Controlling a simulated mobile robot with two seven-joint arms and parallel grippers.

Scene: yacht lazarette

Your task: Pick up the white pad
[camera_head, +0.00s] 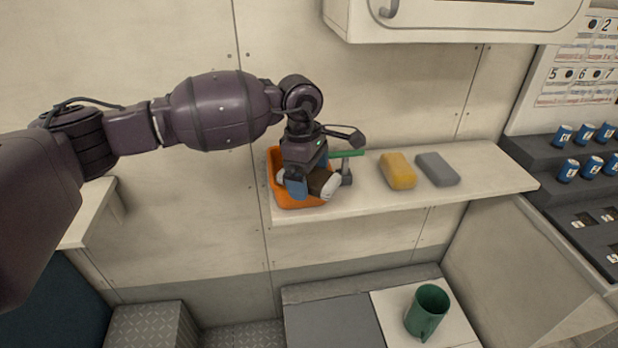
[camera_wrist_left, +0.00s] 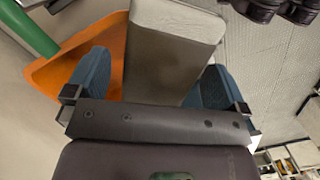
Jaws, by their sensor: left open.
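The white pad (camera_head: 332,187) stands up out of an orange bin (camera_head: 281,193) on the wall shelf, partly hidden behind my gripper. In the left wrist view the pad (camera_wrist_left: 178,18) has a pale top end and a shaded grey-brown face. My left gripper (camera_head: 308,174) is over the bin, pointing down. In the left wrist view its blue fingertips (camera_wrist_left: 155,75) are spread, one on each side of the pad. The gripper is open; a gap shows at the left finger, and contact at the right finger cannot be told. My right gripper is not in view.
A yellow sponge (camera_head: 397,171) and a grey block (camera_head: 437,169) lie farther right on the shelf (camera_head: 490,180). A cabinet (camera_head: 455,22) overhangs above. A green mug (camera_head: 427,312) stands lower down.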

